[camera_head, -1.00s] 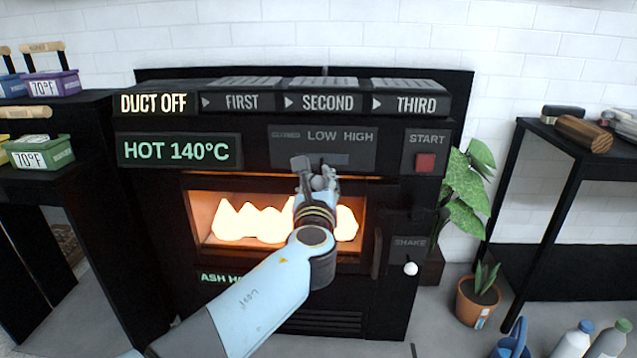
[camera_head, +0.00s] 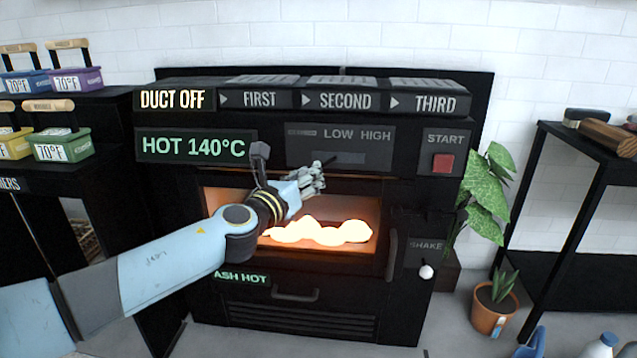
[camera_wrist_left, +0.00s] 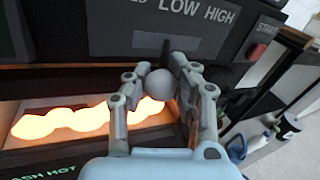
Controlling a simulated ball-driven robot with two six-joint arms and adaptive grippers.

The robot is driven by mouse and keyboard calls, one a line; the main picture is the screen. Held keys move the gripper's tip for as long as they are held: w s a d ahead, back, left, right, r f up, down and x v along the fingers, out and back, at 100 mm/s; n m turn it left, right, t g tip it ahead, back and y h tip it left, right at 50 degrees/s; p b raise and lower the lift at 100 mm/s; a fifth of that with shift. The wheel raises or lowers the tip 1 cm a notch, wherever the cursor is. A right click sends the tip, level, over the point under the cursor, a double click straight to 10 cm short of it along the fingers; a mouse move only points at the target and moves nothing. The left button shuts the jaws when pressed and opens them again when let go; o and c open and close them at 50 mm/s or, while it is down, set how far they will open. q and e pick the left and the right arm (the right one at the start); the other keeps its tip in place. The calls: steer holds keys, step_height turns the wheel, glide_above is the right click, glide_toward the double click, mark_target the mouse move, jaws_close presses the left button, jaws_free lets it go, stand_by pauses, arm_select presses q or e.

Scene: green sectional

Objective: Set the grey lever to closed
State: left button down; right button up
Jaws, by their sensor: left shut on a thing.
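The grey lever (camera_head: 329,160) is on the front of the black stove, at the slot of a panel (camera_head: 365,159) lettered LOW and HIGH. A dim label left of LOW is hard to read. In the head view the lever's dark stem stands a little left of below LOW; my fingers cover most of its knob. In the left wrist view the round grey knob (camera_wrist_left: 160,84) sits between the fingers. My left gripper (camera_head: 315,178) is shut on it. My right gripper is in neither view.
A glowing firebox (camera_head: 325,232) lies below the hand. A red START button (camera_head: 443,163) is right of the panel. A SHAKE knob (camera_head: 426,271) is lower right. Shelves with small bins (camera_head: 62,147) stand left, a plant (camera_head: 487,190) and black rack right.

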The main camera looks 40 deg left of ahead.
arm_select(q)
steer(key=shift+s+a+f, duration=0.15)
steer(key=shift+a, duration=0.8)
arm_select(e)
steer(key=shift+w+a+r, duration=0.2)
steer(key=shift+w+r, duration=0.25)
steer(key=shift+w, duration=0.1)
arm_select(q)
steer(key=shift+a, duration=0.1)
steer(key=c, duration=1)
jaws_free()
steer(key=shift+a, duration=0.1)
steer(key=shift+r, duration=0.2)
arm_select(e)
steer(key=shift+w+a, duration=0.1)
arm_select(q)
steer(key=s+d, duration=0.1)
steer(key=s, duration=0.7)
steer(key=s+d, duration=0.1)
steer(key=s, duration=0.2)
steer(key=shift+s+d, duration=0.3)
steer(key=shift+s, duration=0.1)
